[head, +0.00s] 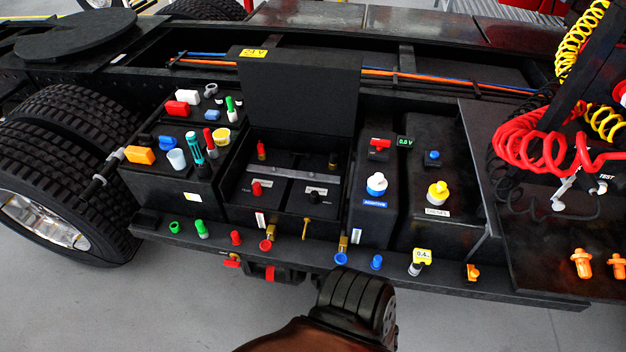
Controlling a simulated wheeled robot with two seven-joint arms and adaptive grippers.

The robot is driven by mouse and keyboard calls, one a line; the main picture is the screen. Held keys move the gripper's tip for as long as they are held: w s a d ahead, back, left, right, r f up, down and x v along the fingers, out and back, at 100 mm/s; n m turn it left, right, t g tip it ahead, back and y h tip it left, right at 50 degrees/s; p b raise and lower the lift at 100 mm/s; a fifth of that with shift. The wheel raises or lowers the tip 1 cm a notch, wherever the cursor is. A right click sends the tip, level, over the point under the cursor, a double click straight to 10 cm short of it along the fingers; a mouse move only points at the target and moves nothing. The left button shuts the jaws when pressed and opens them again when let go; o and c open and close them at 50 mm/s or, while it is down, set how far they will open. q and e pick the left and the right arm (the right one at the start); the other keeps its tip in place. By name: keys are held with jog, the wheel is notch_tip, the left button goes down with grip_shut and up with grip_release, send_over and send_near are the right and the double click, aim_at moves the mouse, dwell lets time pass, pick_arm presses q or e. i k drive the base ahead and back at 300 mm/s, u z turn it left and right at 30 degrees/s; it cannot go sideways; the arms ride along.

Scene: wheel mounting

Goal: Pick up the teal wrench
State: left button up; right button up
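A slim teal tool (195,149), the only teal thing of its kind that I see, stands upright or leans on the black box top (172,187) at the left of the truck frame. It is too small for me to make out a wrench shape clearly. It stands between a pale blue cup and a red-handled item.
Close around the teal tool are a pale blue cup (177,159), a red item (210,143), a yellow cup (222,136) and an orange block (139,155). A raised black lid (300,95) stands to the right. Small coloured caps line the front ledge (320,258).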

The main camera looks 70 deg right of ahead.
aim_at(196, 149)
jog(key=z, duration=2.2)
jog(key=i, duration=1)
jog(key=u, duration=0.05)
